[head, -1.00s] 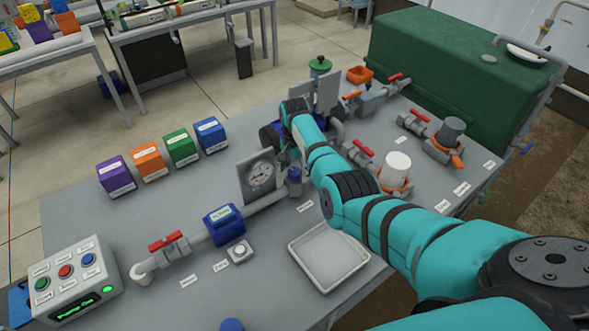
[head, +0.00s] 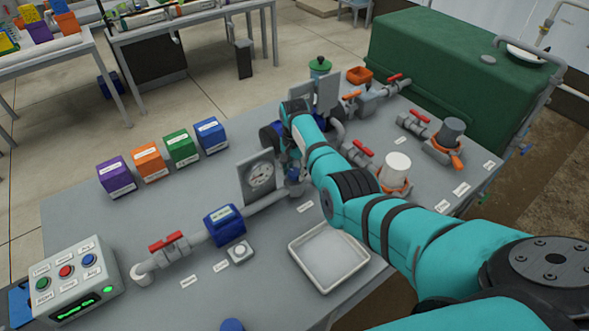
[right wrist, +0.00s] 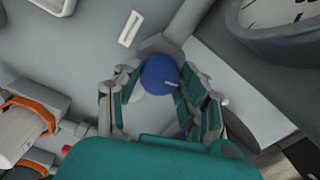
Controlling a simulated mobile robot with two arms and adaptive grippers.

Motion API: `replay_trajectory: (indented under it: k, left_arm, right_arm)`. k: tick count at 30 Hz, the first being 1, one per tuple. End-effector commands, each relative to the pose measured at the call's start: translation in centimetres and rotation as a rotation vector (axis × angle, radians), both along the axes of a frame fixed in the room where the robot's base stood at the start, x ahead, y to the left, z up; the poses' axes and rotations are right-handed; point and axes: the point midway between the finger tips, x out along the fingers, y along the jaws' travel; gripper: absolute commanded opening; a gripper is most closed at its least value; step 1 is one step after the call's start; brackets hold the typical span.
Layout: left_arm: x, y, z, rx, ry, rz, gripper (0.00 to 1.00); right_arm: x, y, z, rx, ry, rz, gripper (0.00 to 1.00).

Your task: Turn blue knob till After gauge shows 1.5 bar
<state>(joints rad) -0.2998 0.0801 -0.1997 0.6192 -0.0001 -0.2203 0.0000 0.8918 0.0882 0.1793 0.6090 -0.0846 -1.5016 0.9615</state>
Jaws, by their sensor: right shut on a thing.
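The blue knob (right wrist: 160,74) sits on the pipe beside the white-faced gauge (head: 261,175). The knob is partly hidden in the head view. My right gripper (right wrist: 157,92) reaches down over it with a finger on each side and is shut on it. The gauge stands upright on a grey plate just left of the knob; its dial is too small to read in the head view. Its lower rim shows at the top right of the right wrist view (right wrist: 290,18), with the needle out of sight. My left gripper is not in view.
A blue meter (head: 224,225) and a red-handled valve (head: 167,241) sit along the same pipe. A white tray (head: 328,258) lies below my right arm. The control box (head: 74,282) stands front left. Several coloured boxes (head: 182,148) line the table's back edge.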

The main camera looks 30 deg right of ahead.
Motion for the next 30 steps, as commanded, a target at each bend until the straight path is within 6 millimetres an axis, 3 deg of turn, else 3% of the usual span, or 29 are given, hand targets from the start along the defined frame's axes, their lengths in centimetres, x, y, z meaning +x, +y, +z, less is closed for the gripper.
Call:
replay_trajectory:
  k: [30]
  left_arm:
    - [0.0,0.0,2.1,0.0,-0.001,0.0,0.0]
  right_arm:
    - [0.1,-0.1,0.1,-0.001,-0.002,0.769,0.08]
